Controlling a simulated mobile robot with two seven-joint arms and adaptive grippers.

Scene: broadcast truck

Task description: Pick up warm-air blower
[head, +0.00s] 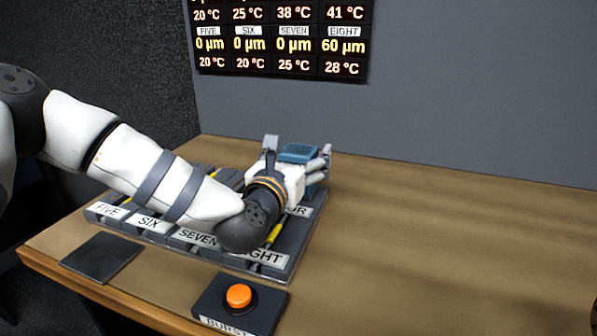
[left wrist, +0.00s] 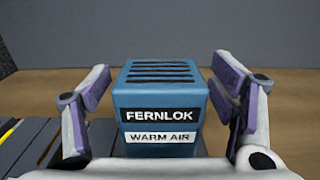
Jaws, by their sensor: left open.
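The warm-air blower is a blue box with a slotted top, labelled FERNLOK and WARM AIR. In the left wrist view the blower (left wrist: 162,98) stands upright between the two fingers of my left gripper (left wrist: 162,92). The fingers are open, with a gap showing on each side of the box. My right gripper is not in view.
The dark rack (head: 130,228) has slots labelled FIVE, SIX, SEVEN and EIGHT. An orange button (head: 239,296) on a black box and a dark flat pad (head: 102,258) lie in front. A display panel (head: 281,40) hangs on the back wall. The table's right side (head: 450,240) is clear.

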